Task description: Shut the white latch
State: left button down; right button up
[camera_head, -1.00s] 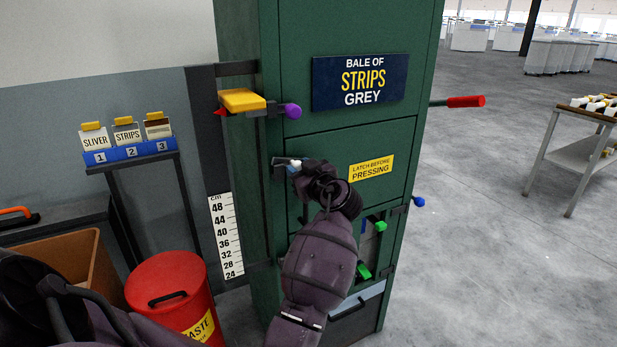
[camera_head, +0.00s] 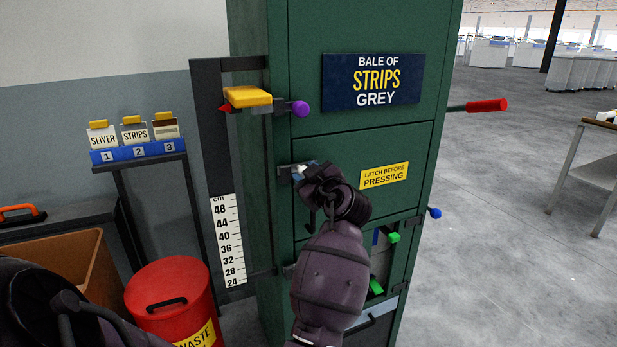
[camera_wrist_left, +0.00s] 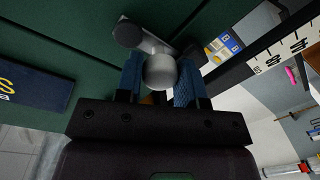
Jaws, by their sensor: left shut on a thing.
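The white latch shows in the left wrist view as a pale round knob (camera_wrist_left: 160,72) on a grey lever, against the green cabinet front. My left gripper (camera_wrist_left: 158,85) has its two blue fingers on either side of the knob and is shut on it. In the head view the left gripper (camera_head: 304,173) is at the cabinet's left front edge, above my bent wrist. There only a small pale bit of the latch (camera_head: 297,171) shows, beside a dark bracket; the rest is hidden by the gripper. Whether the latch is fully shut cannot be told. My right gripper is not in view.
The green cabinet (camera_head: 310,40) has a yellow label (camera_head: 384,175) right of the latch. A purple knob (camera_head: 300,108) and yellow block (camera_head: 247,97) are above it. Green handles (camera_head: 393,238) are below right. A red bin (camera_head: 168,300) and brown box (camera_head: 60,265) stand lower left.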

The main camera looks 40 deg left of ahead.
pick_arm(q)
jog(key=c, duration=0.8)
grip_release()
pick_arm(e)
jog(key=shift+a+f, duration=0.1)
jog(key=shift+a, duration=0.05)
pick_arm(q)
jog(key=shift+o, duration=0.2)
